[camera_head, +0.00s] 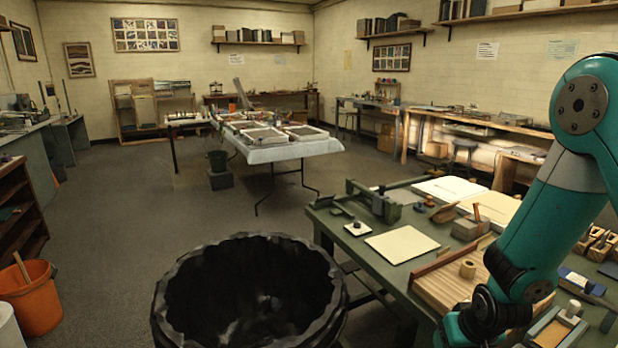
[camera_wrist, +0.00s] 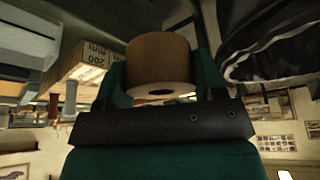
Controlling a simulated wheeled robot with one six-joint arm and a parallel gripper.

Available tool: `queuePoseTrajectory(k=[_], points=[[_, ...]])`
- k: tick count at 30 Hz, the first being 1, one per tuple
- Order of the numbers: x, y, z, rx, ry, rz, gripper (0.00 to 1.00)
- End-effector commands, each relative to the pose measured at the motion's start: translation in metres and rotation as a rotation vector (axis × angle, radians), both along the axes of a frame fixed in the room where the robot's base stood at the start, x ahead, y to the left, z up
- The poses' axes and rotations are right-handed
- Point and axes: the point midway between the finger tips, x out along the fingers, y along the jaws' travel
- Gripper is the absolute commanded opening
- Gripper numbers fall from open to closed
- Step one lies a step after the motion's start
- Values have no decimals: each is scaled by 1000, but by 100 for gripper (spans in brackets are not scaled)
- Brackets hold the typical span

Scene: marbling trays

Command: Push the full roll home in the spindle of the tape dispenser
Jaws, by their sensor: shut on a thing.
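My gripper (camera_wrist: 160,75) is shut on a brown tape roll (camera_wrist: 158,56). The roll sits between the two green fingers in the wrist view, with its pale end face and dark core hole towards the camera. In the head view my wrist is at the lower right by the green table, and the gripper and held roll are not visible. A small tan roll (camera_head: 467,269) stands on the striped wooden board. I cannot make out the tape dispenser or its spindle with certainty in either view.
The green worktable (camera_head: 365,252) carries a cream sheet (camera_head: 402,244), a striped board (camera_head: 447,285) and, at right, a tray with a pale block (camera_head: 573,309). A black-lined bin (camera_head: 249,295) stands left of the table. A cardboard box (camera_wrist: 85,66) shows in the wrist view.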

Motion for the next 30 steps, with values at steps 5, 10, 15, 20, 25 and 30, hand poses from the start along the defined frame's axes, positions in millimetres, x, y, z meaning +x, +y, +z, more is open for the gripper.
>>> queuePoseTrajectory(k=[5, 10, 15, 20, 25, 30], points=[[0, 0, -12, 0, -1, 0, 38], [-1, 0, -10, 0, 1, 0, 38], [-17, 0, -4, 0, 7, 0, 38], [-31, -5, 26, -1, 3, -14, 38], [-30, -22, 68, -1, -1, -65, 38], [-16, -68, 115, -3, -5, -196, 38]])
